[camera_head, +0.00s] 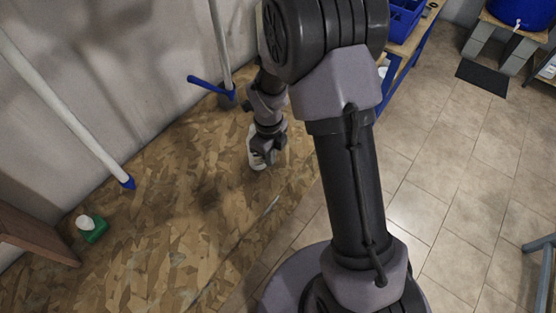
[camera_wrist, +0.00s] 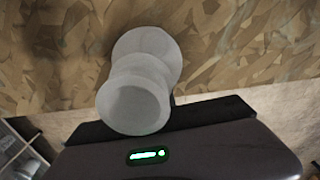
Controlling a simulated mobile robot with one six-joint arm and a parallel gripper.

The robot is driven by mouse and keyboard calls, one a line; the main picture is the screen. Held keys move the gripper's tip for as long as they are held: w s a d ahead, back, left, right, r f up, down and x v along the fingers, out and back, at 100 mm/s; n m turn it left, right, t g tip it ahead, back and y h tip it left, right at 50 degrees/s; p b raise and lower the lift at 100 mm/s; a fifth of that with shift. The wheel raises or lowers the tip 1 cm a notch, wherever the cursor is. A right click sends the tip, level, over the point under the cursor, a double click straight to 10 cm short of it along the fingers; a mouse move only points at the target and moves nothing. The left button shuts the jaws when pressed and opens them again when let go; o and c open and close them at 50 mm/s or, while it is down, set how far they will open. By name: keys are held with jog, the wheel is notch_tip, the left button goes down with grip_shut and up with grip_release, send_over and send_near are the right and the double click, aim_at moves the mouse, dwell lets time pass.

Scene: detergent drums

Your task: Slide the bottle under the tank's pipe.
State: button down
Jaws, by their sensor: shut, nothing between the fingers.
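A white bottle (camera_head: 255,161) stands on the chipboard surface (camera_head: 170,230) at the end of my arm. In the wrist view, the pale round bottle (camera_wrist: 142,85) is close in front of my gripper, with a narrow waist and a round end facing the camera. My gripper (camera_head: 266,153) is shut and empty right beside the bottle; I cannot tell whether they touch. A white pipe (camera_head: 70,110) with a blue tip slants down at the left. Another pale pipe (camera_head: 219,40) with a blue handle (camera_head: 206,85) comes down behind the gripper. No tank shows above either pipe.
A green object with a white top (camera_head: 92,228) sits at the lower left, near a brown wooden piece (camera_head: 35,232). A blue drum (camera_head: 520,10) on grey blocks and a blue crate (camera_head: 403,18) are at upper right. Chipboard between bottle and left pipe is clear.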

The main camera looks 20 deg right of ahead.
jog(key=shift+w+a, duration=0.1)
jog(key=w+a, duration=0.2)
jog(key=shift+w+a, duration=0.1)
jog(key=shift+w, duration=0.2)
dwell(0.3)
